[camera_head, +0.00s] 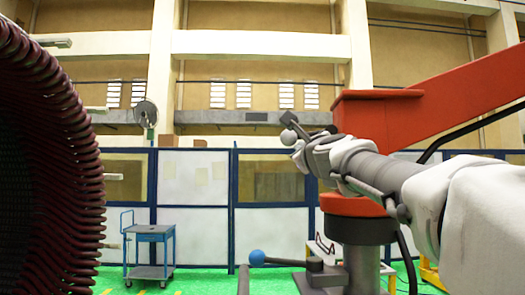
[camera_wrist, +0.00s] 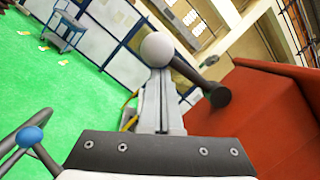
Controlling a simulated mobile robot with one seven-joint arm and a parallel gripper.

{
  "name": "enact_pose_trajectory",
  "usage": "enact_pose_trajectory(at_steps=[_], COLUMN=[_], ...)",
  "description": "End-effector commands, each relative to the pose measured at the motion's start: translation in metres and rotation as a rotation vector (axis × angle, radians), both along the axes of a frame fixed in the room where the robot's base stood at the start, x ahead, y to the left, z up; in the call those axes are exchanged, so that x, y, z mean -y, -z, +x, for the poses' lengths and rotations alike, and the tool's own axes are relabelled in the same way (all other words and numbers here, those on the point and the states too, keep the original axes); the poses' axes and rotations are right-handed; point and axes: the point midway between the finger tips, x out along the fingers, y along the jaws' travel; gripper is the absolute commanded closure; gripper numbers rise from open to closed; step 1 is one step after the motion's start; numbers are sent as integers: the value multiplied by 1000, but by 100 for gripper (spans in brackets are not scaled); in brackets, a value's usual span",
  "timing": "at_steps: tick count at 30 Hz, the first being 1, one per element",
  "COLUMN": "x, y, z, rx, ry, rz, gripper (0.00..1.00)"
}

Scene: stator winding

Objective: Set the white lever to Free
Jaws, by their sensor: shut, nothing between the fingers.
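The white lever's ball knob (camera_wrist: 157,49) sits straight ahead of my gripper (camera_wrist: 158,78) in the wrist view. Its dark rod (camera_wrist: 188,70) slants down right to a dark round pivot (camera_wrist: 217,95) beside the red box. My gripper is shut, its fingers together and empty. The fingertips overlap the knob's lower edge in the picture; I cannot tell whether they touch it. In the head view the pale knob (camera_head: 288,137) shows just left of my gripper (camera_head: 300,146), which partly hides the lever. No position labels are readable.
The red arm (camera_head: 450,90) and its box stand right of the lever. A blue-knobbed lever (camera_head: 257,257) is lower down. A large coil ring (camera_head: 45,170) fills the left. A blue cart (camera_head: 150,240) stands on green floor, with open space between.

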Motion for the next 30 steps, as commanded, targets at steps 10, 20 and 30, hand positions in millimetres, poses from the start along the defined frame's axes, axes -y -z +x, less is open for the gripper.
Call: enact_pose_trajectory(at_steps=[10, 20, 30], x=[-11, -11, -10], y=[-27, -42, -47], z=[0, 1, 1], rx=[40, 64, 75], ry=[-5, -1, -1], rz=[310, 510, 587], gripper=[100, 100, 100])
